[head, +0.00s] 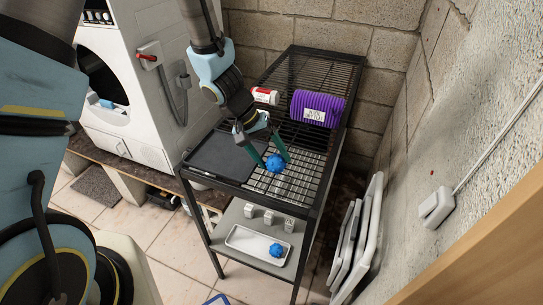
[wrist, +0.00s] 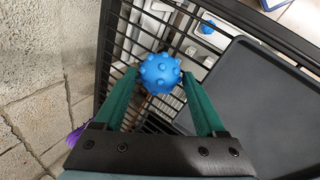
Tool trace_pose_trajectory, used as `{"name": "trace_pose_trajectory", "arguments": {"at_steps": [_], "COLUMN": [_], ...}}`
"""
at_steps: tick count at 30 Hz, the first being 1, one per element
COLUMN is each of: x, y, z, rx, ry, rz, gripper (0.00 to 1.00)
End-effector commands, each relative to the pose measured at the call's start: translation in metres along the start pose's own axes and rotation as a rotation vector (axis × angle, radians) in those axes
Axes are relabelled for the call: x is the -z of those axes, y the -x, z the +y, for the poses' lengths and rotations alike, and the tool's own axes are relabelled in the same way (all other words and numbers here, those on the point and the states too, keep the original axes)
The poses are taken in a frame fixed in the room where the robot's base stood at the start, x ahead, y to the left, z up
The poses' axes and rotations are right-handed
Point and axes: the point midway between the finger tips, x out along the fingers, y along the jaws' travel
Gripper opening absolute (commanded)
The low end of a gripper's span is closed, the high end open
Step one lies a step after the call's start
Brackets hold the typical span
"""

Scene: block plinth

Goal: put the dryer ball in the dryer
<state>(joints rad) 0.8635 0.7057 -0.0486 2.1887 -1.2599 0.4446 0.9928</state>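Whether the ball rests on the shelf is also unclear. The white dryer (head: 125,75) stands at the left, its round front partly hidden by my arm, with something pale and blue inside.
The black rack (head: 337,160) also bears a dark tray (head: 222,157), a purple ribbed item (head: 318,108) and a white-red container (head: 265,95). Folded white panels (head: 362,240) lean at right.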

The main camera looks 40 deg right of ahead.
Motion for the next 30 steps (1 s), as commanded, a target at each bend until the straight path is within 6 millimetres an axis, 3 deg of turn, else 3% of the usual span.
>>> {"name": "trace_pose_trajectory", "arguments": {"at_steps": [8,21,30], "x": [0.000,0.001,0.000], "y": [0.006,0.091,0.121], "z": [0.003,0.001,0.001], "rx": [0.000,0.000,0.001], "ry": [-0.001,-0.001,0.000], "rz": [0.000,0.005,0.002], "gripper": [0.73,0.73,0.73]}}
